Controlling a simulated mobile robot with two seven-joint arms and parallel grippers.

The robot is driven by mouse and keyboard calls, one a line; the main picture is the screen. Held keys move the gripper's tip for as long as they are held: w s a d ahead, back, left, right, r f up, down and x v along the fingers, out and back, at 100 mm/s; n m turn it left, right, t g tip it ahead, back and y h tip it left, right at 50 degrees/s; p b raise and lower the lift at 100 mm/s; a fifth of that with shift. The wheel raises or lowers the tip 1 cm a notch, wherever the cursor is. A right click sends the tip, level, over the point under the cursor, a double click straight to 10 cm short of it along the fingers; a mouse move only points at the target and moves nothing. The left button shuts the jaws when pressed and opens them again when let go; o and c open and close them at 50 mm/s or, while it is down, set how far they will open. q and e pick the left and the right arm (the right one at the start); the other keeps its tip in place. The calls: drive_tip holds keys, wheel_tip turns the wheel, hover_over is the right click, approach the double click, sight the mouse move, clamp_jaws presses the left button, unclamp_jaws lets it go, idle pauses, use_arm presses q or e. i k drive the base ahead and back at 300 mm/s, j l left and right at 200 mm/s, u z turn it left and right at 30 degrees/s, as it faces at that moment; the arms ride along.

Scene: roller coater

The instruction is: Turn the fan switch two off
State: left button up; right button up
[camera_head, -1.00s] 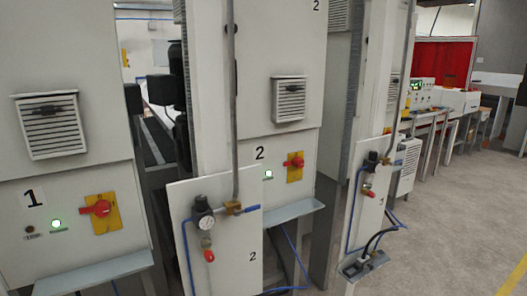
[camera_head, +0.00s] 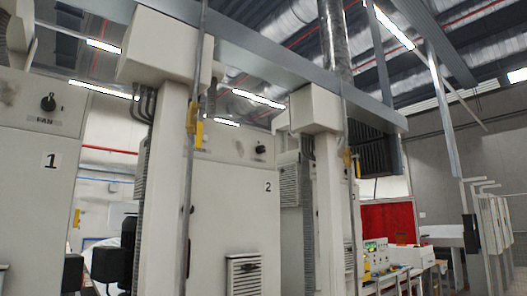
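Fan switch two (camera_head: 261,150) is a small dark knob high on the pale cabinet marked 2 (camera_head: 218,210), right of centre on its upper face. It is too small to tell which way it is turned. A similar black fan switch (camera_head: 48,103), labelled FAN, sits on the cabinet marked 1 (camera_head: 30,190) at the left. Neither of my grippers shows in this view.
A pale column (camera_head: 160,190) with a grey vertical pipe (camera_head: 189,170) stands between the two cabinets. Another column (camera_head: 328,190) stands right of cabinet two.

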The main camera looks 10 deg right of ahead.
sight(261, 149)
drive_tip(key=u, duration=0.5)
drive_tip(key=i+l+u, duration=0.1)
drive_tip(key=l+u, duration=0.15)
drive_tip(key=i+l+u, duration=0.1)
drive_tip(key=l+u, duration=0.15)
drive_tip(key=l, duration=0.2)
drive_tip(key=l+u, duration=0.25)
drive_tip(key=i+l+u, duration=0.1)
drive_tip(key=l, duration=0.5)
drive_tip(key=l+u, duration=0.1)
drive_tip(key=l, duration=0.55)
